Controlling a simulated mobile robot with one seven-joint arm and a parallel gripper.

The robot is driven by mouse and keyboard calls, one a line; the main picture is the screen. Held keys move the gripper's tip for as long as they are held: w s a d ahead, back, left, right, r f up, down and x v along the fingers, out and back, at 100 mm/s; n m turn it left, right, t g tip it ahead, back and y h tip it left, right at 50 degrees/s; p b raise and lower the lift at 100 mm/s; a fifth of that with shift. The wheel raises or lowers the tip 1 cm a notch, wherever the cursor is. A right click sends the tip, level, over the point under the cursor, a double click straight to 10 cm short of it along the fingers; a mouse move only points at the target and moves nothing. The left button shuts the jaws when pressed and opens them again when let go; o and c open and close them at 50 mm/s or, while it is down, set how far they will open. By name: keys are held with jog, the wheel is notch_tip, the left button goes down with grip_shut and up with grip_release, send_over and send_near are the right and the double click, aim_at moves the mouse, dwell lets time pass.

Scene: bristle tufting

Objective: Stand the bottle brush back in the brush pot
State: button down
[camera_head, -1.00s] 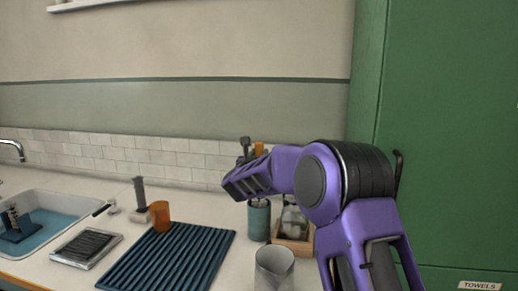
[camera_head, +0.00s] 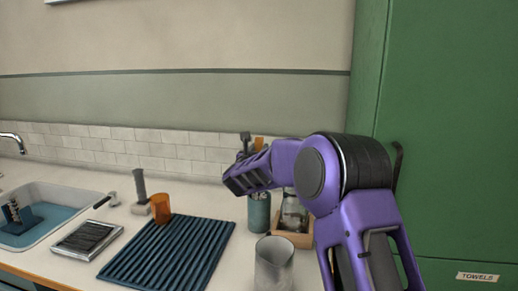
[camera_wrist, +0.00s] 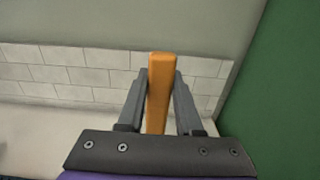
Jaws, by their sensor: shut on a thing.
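My gripper (camera_head: 246,178) is shut on an orange handle (camera_wrist: 158,92), which stands between its fingers in the wrist view. I take this to be the bottle brush. In the head view, the top of the orange handle (camera_head: 258,143) shows just above my gripper. The rest of the brush is hidden behind the gripper. The teal brush pot (camera_head: 259,213) stands on the counter below and slightly right of the gripper. My gripper hides part of its mouth, so I cannot tell whether the brush's lower end is inside.
A dark-headed tool (camera_head: 245,141) rises beside the orange handle. A wooden caddy with a glass jar (camera_head: 292,215) stands right of the pot, and a clear tumbler (camera_head: 274,265) in front. A ribbed blue mat (camera_head: 168,255) and orange cup (camera_head: 160,208) lie left. A green cabinet (camera_head: 445,130) is at right.

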jog(key=shift+f, duration=0.25)
jog(key=c, duration=0.5)
grip_release()
jog(key=s+a, duration=0.1)
jog(key=s, duration=0.7)
jog(key=shift+a, duration=0.25)
dwell(0.6)
dwell(0.5)
